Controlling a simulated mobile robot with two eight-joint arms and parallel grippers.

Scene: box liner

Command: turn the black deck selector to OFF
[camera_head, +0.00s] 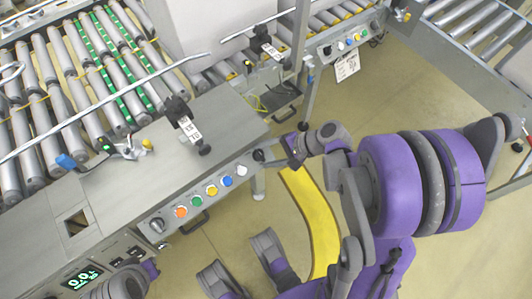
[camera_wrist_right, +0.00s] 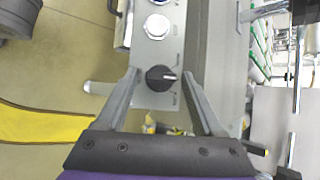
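The black deck selector (camera_head: 258,155) is a round knob at the right end of the grey control panel. In the right wrist view the selector (camera_wrist_right: 160,77) sits between my open fingers, with gaps on both sides. Its white pointer mark points right in that view. The small labels around it are too blurred to read. My right gripper (camera_wrist_right: 163,76) is open and empty, straddling the knob in the picture; whether the tips reach its depth I cannot tell. In the head view my right gripper (camera_head: 283,152) is beside the selector. Grey and purple left arm parts show at bottom left; its fingers are unclear.
White (camera_head: 241,170), blue (camera_head: 227,181), yellow (camera_head: 211,190), green (camera_head: 197,201) and orange (camera_head: 181,211) buttons line the panel. A handle (camera_head: 195,223) sticks out below. Yellow floor marking (camera_head: 318,220) runs beside the panel.

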